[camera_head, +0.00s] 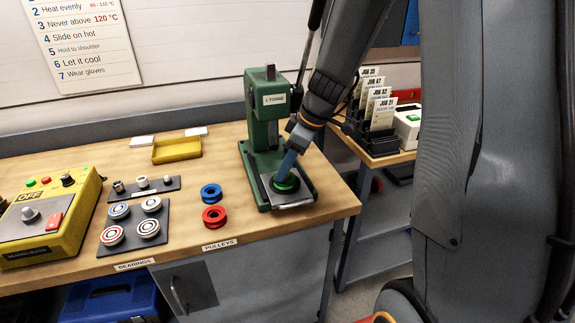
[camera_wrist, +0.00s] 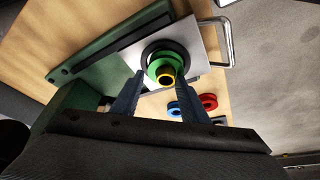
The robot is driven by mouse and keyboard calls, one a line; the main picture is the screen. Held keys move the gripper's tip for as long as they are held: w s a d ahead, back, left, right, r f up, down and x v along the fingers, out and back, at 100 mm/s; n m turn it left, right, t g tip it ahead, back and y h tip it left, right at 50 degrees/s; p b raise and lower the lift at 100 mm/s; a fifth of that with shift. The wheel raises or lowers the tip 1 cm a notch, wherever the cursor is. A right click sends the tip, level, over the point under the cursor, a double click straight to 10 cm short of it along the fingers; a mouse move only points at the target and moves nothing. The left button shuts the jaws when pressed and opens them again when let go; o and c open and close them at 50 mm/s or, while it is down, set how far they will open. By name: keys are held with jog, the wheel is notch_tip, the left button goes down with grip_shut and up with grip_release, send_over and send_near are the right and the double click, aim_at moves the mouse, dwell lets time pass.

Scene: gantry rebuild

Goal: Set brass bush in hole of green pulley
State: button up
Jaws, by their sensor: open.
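The green pulley (camera_head: 286,185) lies on the plate of the green press. It also shows in the wrist view (camera_wrist: 157,61), on a dark ring over the pale plate. The brass bush (camera_wrist: 167,84) shows in the wrist view as a yellow ring with a dark centre, over the pulley's middle. It appears to stand up from the pulley's hole; how deep it sits I cannot tell. My gripper (camera_wrist: 160,80) is open, its two fingers on either side of the bush, with no clear contact. In the head view my gripper (camera_head: 290,166) points down at the pulley and hides the bush.
The press (camera_head: 265,125) rises close beside my gripper. Blue (camera_head: 211,193) and red (camera_head: 214,216) pulleys lie left of it. Bearings lie on a dark mat (camera_head: 136,207), small parts on a dark strip (camera_head: 129,194). A yellow tray (camera_head: 177,150) stands behind.

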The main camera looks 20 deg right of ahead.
jog(key=shift+s+f, duration=0.15)
jog(key=b+v, duration=0.1)
jog(key=v, duration=0.7)
jog(key=shift+b, duration=0.3)
dwell(0.3)
